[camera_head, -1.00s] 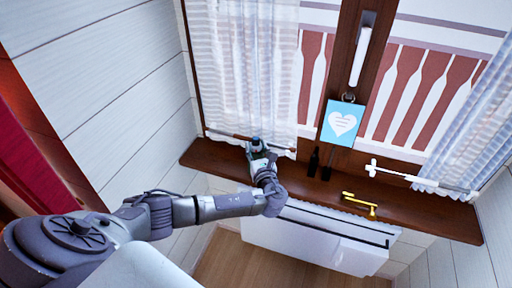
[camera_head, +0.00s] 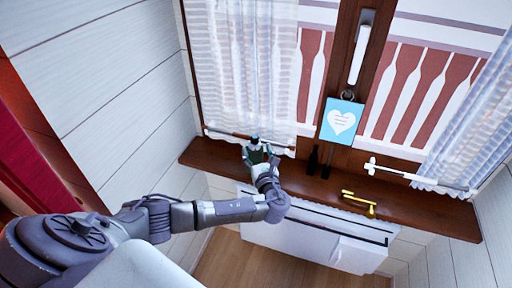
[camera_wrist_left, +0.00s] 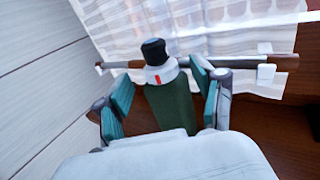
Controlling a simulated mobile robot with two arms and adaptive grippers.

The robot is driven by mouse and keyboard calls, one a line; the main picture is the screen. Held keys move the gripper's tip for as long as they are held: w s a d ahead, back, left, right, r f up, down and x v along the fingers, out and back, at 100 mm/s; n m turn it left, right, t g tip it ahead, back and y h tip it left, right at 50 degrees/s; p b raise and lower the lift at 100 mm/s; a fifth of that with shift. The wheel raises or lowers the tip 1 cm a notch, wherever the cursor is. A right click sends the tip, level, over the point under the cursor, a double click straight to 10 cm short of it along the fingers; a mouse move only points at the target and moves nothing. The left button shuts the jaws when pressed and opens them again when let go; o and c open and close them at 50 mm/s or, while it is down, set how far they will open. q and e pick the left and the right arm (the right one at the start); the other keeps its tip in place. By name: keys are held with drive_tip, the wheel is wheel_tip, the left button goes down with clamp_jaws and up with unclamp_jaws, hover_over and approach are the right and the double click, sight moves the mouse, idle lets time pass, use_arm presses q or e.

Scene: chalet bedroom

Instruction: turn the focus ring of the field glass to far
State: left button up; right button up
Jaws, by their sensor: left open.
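The field glass (camera_wrist_left: 172,104) stands upright on the window sill in the left wrist view. My left gripper also fills the lower left wrist view (camera_wrist_left: 163,80). It is open, with one teal-sided finger on each side of the field glass. I cannot tell whether either finger touches it. My right gripper is not in view.
The brown sill (camera_head: 412,212) runs along the window. A white radiator (camera_head: 300,238) is below.

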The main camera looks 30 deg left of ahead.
use_arm(q)
drive_tip(key=v, duration=0.9)
drive_tip(key=shift+s+d, duration=0.2)
drive_tip(key=shift+d, duration=0.05)
